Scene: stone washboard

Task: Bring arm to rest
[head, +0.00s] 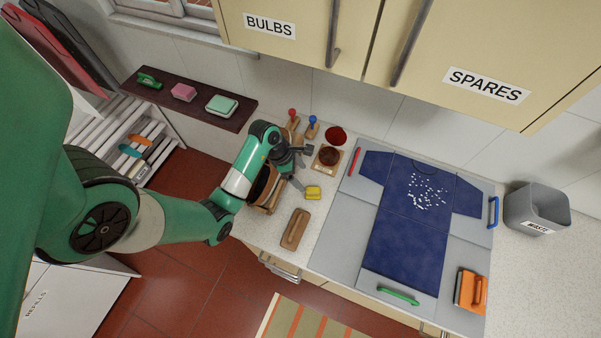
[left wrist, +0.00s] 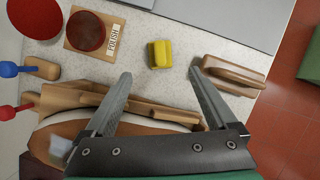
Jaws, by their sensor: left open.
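My left gripper (head: 304,168) is open and empty above the left part of the counter. In the left wrist view its two fingers (left wrist: 160,78) stand wide apart with nothing between them. Beneath them is a wooden holder (left wrist: 152,108) with a brown item, partly hidden by the gripper. A yellow block (head: 314,193) lies just beyond the fingers; it also shows in the left wrist view (left wrist: 160,54). A wooden-handled tool (head: 295,229) lies near the counter's front edge, close to one finger in the left wrist view. My right gripper is not in view.
A dark red disc (head: 329,156) sits on a pad labelled POLISH, near red and blue knobbed tools (head: 312,127). A blue shirt-shaped cloth (head: 405,242) with white bits lies on grey boards. A grey bin (head: 537,206) stands right. Cabinets (head: 300,35) overhang the counter; a shelf (head: 188,99) is left.

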